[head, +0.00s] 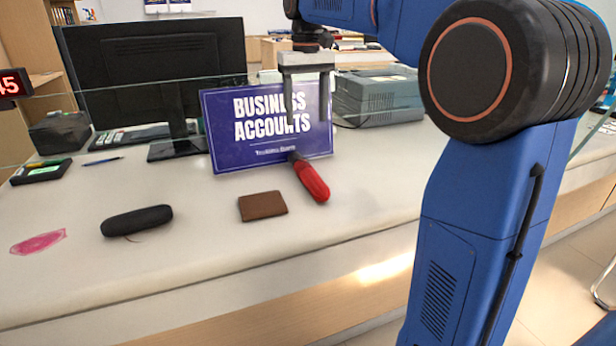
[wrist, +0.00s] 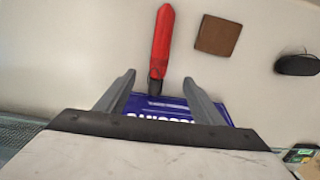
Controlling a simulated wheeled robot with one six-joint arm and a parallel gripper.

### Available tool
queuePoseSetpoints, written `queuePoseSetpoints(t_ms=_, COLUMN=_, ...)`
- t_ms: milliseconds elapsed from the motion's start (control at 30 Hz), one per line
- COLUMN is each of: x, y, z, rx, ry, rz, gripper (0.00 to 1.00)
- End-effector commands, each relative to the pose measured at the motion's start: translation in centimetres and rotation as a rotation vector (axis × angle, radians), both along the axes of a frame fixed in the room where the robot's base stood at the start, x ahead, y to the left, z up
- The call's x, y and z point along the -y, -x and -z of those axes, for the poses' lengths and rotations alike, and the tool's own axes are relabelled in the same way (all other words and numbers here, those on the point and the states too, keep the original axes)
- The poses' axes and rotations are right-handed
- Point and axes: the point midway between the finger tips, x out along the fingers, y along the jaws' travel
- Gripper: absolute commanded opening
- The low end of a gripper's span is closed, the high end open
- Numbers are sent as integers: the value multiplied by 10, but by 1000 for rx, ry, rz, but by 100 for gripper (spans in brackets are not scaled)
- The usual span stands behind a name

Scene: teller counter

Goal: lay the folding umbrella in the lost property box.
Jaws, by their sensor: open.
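The folding umbrella (head: 313,182) is red with a black end and lies on the counter, its black end close to the foot of the blue sign. It also shows in the wrist view (wrist: 162,40), with its dark end toward the gap between my fingers. My gripper (head: 305,118) is open and empty, in front of the sign and above the umbrella's black end. Its two fingers show in the wrist view (wrist: 158,77), apart from the umbrella. I cannot make out a lost property box in either view.
A blue "Business Accounts" sign (head: 222,130) stands behind the umbrella. A brown wallet (head: 263,206), a dark case (head: 137,220) and a pink flat item (head: 38,242) lie to the left. A monitor (head: 150,70) and a grey machine (head: 375,98) stand behind.

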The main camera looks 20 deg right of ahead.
Motion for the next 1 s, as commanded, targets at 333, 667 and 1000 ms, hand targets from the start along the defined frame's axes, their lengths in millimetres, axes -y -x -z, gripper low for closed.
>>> queuePoseSetpoints(t_ms=333, x=0, y=2, z=57, rx=-3, ry=0, rz=0, gripper=61)
queuePoseSetpoints(t_ms=667, x=0, y=2, z=108, rx=-2, ry=0, rz=0, gripper=61)
queuePoseSetpoints(t_ms=1000, x=1, y=6, z=133, rx=-2, ry=0, rz=0, gripper=61)
